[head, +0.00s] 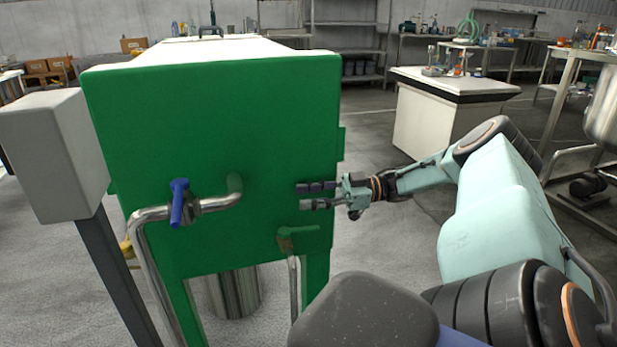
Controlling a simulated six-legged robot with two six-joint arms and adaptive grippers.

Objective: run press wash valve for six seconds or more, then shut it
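A green press (205,140) stands in front of me, its flat end panel facing me. A valve with a blue lever (178,203) sits on a steel pipe at the left of the panel; the lever stands about upright, crosswise to the level pipe. A second valve with a green lever (300,232) sits lower right above a vertical pipe; its lever lies about level. No label shows which is the wash valve. My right gripper (308,195) points left before the panel's right part, above the green lever. Its fingers are apart and empty. My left gripper is not in view.
A grey box on a post (55,150) stands close at the left, beside the blue valve. A steel container (233,292) stands under the press. A white-topped bench (450,85) is behind at right, and a steel vessel (605,105) is at the right edge.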

